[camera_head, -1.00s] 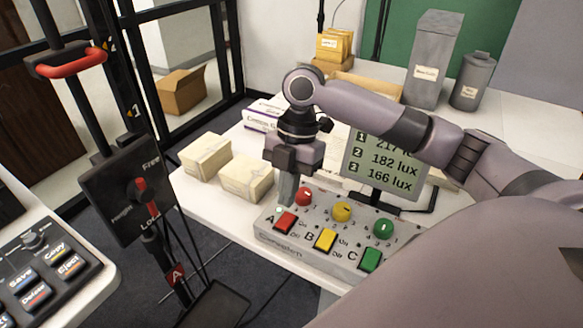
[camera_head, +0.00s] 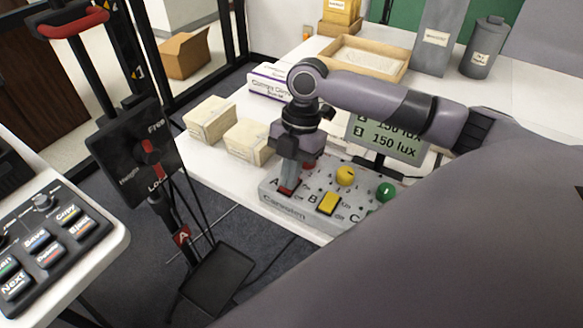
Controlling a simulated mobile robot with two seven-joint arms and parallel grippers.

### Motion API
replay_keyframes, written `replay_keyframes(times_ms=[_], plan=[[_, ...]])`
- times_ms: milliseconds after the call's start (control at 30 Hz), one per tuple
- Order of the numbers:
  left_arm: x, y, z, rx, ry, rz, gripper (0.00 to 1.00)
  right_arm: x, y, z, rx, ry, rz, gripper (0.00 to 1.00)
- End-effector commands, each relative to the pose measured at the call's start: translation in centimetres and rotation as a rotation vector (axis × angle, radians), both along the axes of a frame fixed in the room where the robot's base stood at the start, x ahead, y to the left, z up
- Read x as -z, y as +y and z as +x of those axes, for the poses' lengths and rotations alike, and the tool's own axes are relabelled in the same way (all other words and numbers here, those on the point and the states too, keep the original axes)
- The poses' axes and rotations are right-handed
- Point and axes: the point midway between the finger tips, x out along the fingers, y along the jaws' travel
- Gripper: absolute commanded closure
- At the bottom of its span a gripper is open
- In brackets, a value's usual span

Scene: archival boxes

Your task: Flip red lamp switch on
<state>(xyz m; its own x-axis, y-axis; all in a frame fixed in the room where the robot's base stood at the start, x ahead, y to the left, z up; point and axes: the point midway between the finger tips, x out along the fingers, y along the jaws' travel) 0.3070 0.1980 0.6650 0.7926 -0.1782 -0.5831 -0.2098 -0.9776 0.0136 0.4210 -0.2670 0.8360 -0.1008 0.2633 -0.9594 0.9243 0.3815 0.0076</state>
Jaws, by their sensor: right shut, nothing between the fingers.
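The grey control box (camera_head: 270,203) stands on the white table. Its red rocker switch (camera_head: 285,190), marked A, is at the left end and mostly hidden by my right gripper (camera_head: 290,184). The gripper is shut and empty, pointing down with its tips at the red switch; I cannot tell contact or the switch's position. A red knob (camera_head: 309,165) shows partly behind it. The yellow switch (camera_head: 328,203) and yellow knob (camera_head: 346,175) are to the right. The display (camera_head: 392,137) shows 150 lux on its two readable lines. My left gripper is not in view.
Two cream boxes (camera_head: 210,119) (camera_head: 249,142) sit left of the control box. A green knob (camera_head: 386,191) is at its right. A wooden tray (camera_head: 345,50) and grey containers (camera_head: 436,40) stand behind. A button panel (camera_head: 60,240) and a lever stand (camera_head: 135,150) are at left.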

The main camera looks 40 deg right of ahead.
Motion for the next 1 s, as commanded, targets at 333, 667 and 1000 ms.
replay_keyframes(times_ms=[333, 667, 1000], plan=[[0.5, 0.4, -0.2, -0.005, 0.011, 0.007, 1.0, 0.5, -0.3, -0.1, -0.001, 0.011, -0.002, 1.0], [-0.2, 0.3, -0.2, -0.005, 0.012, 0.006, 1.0, 0.5, -1.7, 0.3, 0.002, 0.013, -0.009, 1.0], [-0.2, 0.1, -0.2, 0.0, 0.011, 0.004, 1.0, 0.4, -1.6, 0.4, 0.001, 0.012, -0.007, 1.0]])
